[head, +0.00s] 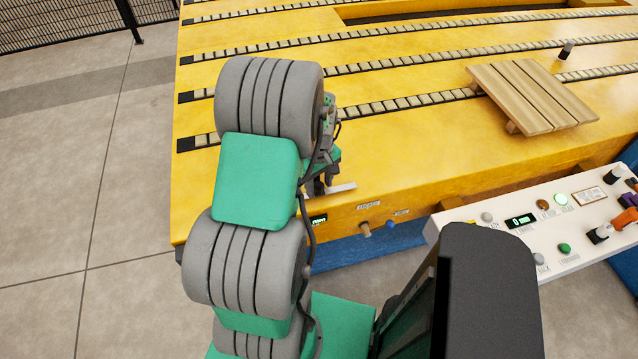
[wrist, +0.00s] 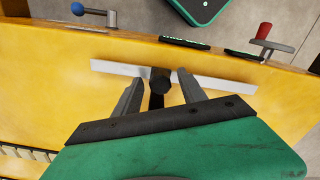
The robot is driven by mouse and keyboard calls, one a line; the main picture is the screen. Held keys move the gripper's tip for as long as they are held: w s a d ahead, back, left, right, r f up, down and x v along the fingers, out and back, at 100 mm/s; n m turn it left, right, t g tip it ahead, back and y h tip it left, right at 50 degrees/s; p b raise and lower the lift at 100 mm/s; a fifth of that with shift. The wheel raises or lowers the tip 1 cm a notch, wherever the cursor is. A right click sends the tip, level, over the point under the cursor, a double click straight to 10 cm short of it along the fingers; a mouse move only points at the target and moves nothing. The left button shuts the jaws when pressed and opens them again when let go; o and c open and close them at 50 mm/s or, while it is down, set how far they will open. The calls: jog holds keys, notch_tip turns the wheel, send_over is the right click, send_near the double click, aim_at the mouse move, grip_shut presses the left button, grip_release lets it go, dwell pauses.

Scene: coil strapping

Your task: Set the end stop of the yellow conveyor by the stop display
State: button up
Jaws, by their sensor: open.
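The yellow conveyor (head: 420,135) fills the upper half of the head view. In the wrist view, a pale flat bar (wrist: 222,84) with a dark upright knob (wrist: 160,80) lies over its yellow top near the edge; I take this for the end stop. My gripper (wrist: 158,92) is open, its two fingers on either side of the knob, apart from it as far as I can tell. In the head view my arm mostly hides the gripper (head: 322,188), and the bar's end (head: 342,188) shows beside it. A small display (head: 318,219) with unreadable green digits sits on the conveyor's front face.
A crank with a blue knob (wrist: 78,9) and one with a red handle (wrist: 264,31) stick out from the front edge. A wooden pallet (head: 530,95) lies on the conveyor at right. A white control panel (head: 560,225) stands at front right. Floor at left is clear.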

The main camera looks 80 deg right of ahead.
jog(key=shift+c, duration=0.3)
grip_shut()
dwell(1.0)
